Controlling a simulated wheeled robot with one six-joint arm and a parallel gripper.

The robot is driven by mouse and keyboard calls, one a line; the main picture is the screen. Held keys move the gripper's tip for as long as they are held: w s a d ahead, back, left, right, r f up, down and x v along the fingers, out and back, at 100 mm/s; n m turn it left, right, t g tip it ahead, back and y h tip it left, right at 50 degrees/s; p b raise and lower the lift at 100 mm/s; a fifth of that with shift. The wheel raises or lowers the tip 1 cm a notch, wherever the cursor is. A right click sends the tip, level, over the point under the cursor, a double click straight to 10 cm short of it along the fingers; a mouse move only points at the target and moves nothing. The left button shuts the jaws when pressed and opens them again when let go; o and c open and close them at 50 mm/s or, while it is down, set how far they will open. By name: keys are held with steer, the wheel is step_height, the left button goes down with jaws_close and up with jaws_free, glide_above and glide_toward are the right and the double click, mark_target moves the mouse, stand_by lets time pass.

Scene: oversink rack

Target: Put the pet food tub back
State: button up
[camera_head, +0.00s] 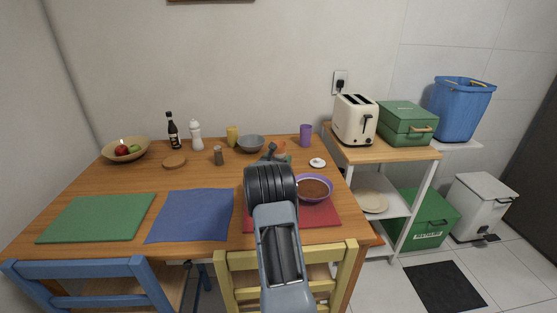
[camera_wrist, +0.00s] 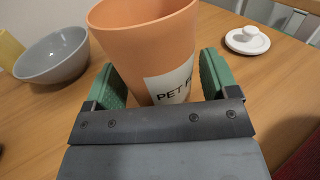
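The pet food tub (camera_wrist: 150,40) is an orange, tapered, open-topped tub with a white label reading "PET F…". In the wrist view it stands between the two green finger pads of my gripper (camera_wrist: 165,80). The pads are spread wide, one close on each side of it; I cannot tell whether both press on it. Its base is hidden behind my gripper's palm. In the head view my gripper (camera_head: 279,155) reaches over the table's right part, and my arm hides most of the tub.
On the wooden table (camera_head: 185,177), a purple-rimmed bowl of brown food (camera_head: 313,188) sits right of my arm. A white lid-like piece (camera_head: 318,162), grey bowl (camera_head: 251,144), yellow cup (camera_head: 232,136) and purple cup (camera_head: 306,135) stand nearby. A shelf rack (camera_head: 400,154) with a toaster (camera_head: 356,119) is right.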

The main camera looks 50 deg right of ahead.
steer(key=shift+o, duration=0.6)
steer(key=shift+r, duration=0.1)
steer(key=shift+a+r, duration=0.1)
steer(key=shift+r, duration=0.05)
steer(key=v, duration=1.2)
steer(key=shift+p, duration=0.4)
